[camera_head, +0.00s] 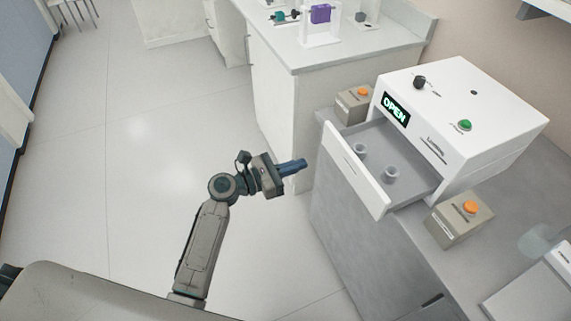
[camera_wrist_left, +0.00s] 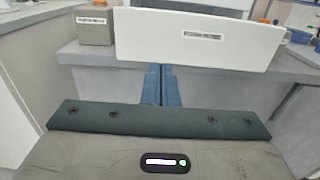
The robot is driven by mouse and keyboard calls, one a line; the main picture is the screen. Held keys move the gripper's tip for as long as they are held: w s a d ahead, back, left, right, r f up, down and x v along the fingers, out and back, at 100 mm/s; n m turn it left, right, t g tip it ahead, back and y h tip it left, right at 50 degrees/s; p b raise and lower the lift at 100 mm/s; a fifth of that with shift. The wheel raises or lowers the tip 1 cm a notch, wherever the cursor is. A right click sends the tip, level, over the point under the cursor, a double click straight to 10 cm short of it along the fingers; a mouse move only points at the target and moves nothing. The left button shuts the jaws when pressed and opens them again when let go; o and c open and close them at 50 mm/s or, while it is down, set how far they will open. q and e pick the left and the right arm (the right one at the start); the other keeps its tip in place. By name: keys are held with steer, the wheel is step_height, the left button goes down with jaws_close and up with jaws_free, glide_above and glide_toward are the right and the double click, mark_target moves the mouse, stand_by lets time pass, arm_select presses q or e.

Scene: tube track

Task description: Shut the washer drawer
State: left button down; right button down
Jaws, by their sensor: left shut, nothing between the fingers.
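The washer (camera_head: 475,95) is a white box on the grey bench, with a lit panel (camera_head: 396,108) that reads OPEN. Its drawer (camera_head: 357,167) stands pulled out toward my left arm, its white front clear of the body. Two small cups (camera_head: 391,173) stand inside the drawer. My left gripper (camera_head: 303,163) has blue fingers, shut and empty, a little to the left of the drawer front and apart from it. In the left wrist view the drawer front (camera_wrist_left: 200,40) with its label lies ahead, above the fingertips (camera_wrist_left: 161,70). My right gripper is not in view.
Boxes with orange buttons stand on either side of the washer: one behind (camera_head: 354,102) and one in front (camera_head: 460,218). A white cabinet (camera_head: 300,100) with a rack stands behind. Open floor (camera_head: 130,130) lies to the left.

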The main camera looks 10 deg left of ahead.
mark_target(335, 152)
arm_select(q)
steer(key=p+x, duration=0.2)
steer(key=x, duration=0.5)
steer(key=shift+w+d+r, duration=0.1)
steer(key=shift+w+d, duration=0.1)
steer(key=shift+d, duration=0.05)
steer(key=shift+w+d, duration=0.2)
steer(key=shift+d, duration=0.05)
steer(key=shift+w+d, duration=0.1)
